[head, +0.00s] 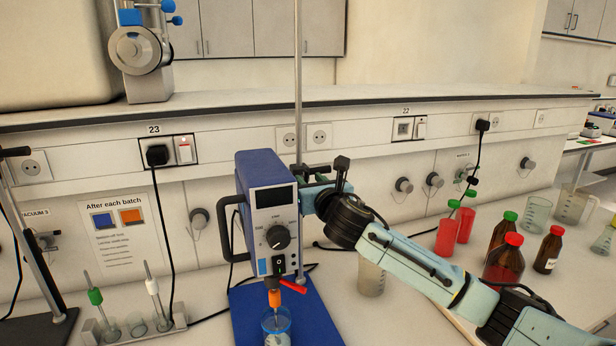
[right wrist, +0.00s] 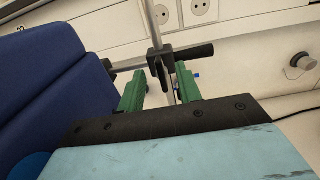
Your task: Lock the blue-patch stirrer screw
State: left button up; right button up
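The blue stirrer (head: 262,200) stands upright in the head view, with a dial, a small blue patch (head: 262,267) low on its front and an orange chuck (head: 274,298) below. It is held beside a vertical metal rod (head: 298,80) by a black clamp, which also shows in the right wrist view (right wrist: 160,58). My right gripper (head: 312,176) is at this clamp, just right of the stirrer. In the right wrist view its green fingers (right wrist: 160,82) are apart, with clamp parts between or just beyond them. A tiny blue spot (right wrist: 197,74) shows beside the right finger. Contact is unclear. My left gripper is out of view.
A beaker (head: 277,328) stands under the chuck on the blue base (head: 312,310). A tube rack (head: 135,330) is at left. Brown bottles (head: 504,262) and red cups (head: 447,238) stand at right near my arm. A sign (head: 118,235) hangs behind.

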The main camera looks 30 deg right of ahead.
aim_at(305, 179)
jog(key=shift+x, duration=1.1)
jog(key=shift+c, duration=0.3)
grip_shut()
jog(key=shift+f, duration=0.15)
